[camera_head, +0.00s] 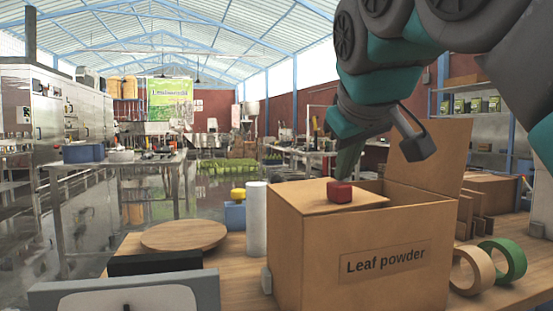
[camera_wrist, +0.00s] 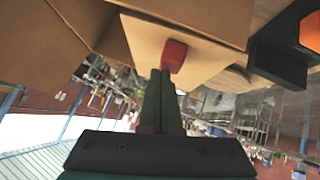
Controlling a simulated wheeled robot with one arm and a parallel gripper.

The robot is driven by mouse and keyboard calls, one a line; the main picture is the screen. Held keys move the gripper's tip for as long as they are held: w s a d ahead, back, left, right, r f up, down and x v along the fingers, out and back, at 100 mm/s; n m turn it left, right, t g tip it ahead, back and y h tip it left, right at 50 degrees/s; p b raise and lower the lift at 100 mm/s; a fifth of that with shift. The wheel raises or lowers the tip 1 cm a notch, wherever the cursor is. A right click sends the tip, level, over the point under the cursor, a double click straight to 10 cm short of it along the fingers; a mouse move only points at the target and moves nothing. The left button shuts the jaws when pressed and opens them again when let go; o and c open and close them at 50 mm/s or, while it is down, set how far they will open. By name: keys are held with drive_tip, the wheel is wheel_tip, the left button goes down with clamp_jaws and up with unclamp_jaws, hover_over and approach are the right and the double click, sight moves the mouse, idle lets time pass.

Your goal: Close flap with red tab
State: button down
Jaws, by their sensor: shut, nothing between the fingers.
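The cardboard box (camera_head: 345,265) labelled "Leaf powder" stands on the wooden table. Its flap with the red tab (camera_head: 310,197) lies roughly level over the left part of the box top. The red tab (camera_head: 340,191) sits on the upper face near the flap's inner edge. In the wrist view the red tab (camera_wrist: 174,56) shows just beyond my fingertips. The opposite flap (camera_head: 428,150) stands up on the right. My gripper (camera_head: 343,174) points down just behind the tab, fingers together and empty. In the wrist view my gripper (camera_wrist: 160,74) is close to the tab; contact is unclear.
Green tape (camera_head: 506,258) and tan tape (camera_head: 468,272) stand right of the box. A white cylinder (camera_head: 256,220), a round wooden board (camera_head: 184,235) and a blue container with a yellow top (camera_head: 236,212) are on the left. A grey-edged device (camera_head: 130,287) fills the front left.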

drive_tip(key=shift+d+f+y, duration=0.2)
drive_tip(key=shift+f+y, duration=0.1)
idle(0.4)
drive_tip(key=shift+r+p, duration=0.65)
drive_tip(key=shift+r, duration=0.15)
drive_tip(key=v, duration=0.7)
drive_tip(key=shift+r, duration=0.25)
drive_tip(key=shift+s, duration=0.2)
